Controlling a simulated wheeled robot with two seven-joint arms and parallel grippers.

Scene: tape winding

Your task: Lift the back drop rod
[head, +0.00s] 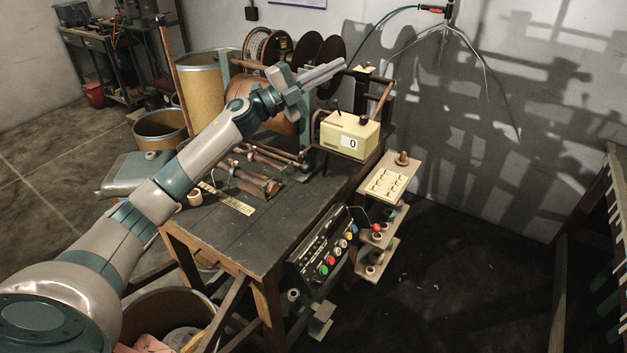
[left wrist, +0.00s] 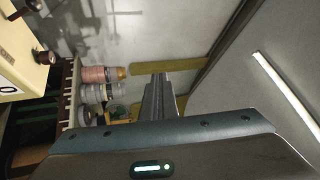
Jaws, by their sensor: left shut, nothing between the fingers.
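My left gripper (head: 338,66) reaches over the winding machine from the left, with its fingers together and nothing between them. Its fingers also show in the left wrist view (left wrist: 159,82), again with nothing between them. A copper-brown rod (head: 382,103) stands tilted right of the fingertips, behind the cream counter box (head: 348,134), apart from the gripper. More brown rods (head: 266,160) lie low on the machine, below the arm. I cannot tell which of these is the back drop rod. My right gripper is not in view.
The machine stands on a dark bench (head: 228,232). Large reels (head: 330,54) stand behind my forearm. A shelf (head: 379,184) and button panel (head: 326,250) are on the bench's right side. Clear floor (head: 465,275) lies further right. Spools (left wrist: 98,75) show in the wrist view.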

